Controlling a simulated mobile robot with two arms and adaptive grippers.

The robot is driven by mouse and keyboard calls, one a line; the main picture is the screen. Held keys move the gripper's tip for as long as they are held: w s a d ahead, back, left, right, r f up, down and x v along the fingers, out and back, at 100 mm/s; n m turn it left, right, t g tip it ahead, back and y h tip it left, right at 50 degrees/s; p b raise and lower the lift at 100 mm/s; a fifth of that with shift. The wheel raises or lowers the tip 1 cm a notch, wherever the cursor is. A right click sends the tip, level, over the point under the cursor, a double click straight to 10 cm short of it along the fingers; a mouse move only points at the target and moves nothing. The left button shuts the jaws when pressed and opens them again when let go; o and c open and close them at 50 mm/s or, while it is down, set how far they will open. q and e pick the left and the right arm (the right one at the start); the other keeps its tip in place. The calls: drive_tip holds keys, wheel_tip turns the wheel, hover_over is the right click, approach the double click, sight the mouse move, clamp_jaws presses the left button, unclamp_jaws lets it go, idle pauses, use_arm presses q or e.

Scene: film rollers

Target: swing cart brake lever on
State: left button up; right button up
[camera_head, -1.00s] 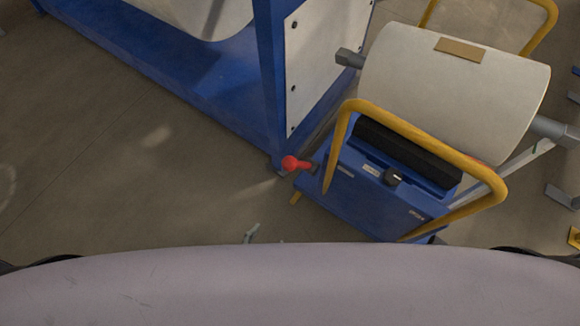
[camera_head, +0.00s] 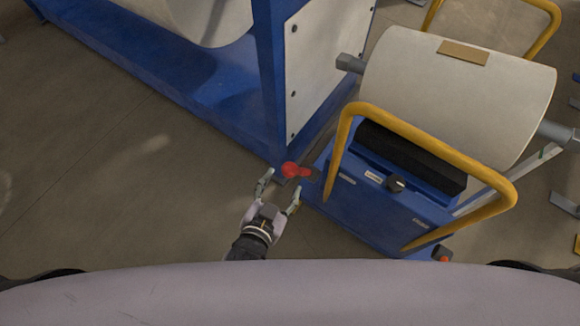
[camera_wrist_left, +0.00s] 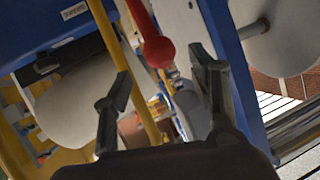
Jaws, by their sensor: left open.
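The cart (camera_head: 375,205) is blue with a yellow handle rail (camera_head: 425,139) and carries a large pale film roll (camera_head: 455,90). Its red brake lever (camera_head: 293,170) sticks out from the cart's left side and ends in a round knob. My left gripper (camera_head: 279,187) is open, with its fingers pointing at the lever from just in front. In the left wrist view the red knob (camera_wrist_left: 158,52) hangs above and between the open fingers (camera_wrist_left: 160,85), apart from both as far as I can see. My right gripper is out of view.
A blue machine frame (camera_head: 215,110) with a white panel (camera_head: 325,60) stands close behind the lever. Bare floor (camera_head: 100,180) lies open to the left.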

sight(288, 175)
use_arm(q)
drive_tip(key=x, duration=0.7)
drive_tip(key=shift+w+d, duration=0.1)
drive_tip(key=shift+w, duration=0.05)
drive_tip(key=shift+c, duration=0.5)
clamp_jaws()
drive_tip(key=shift+f, duration=0.1)
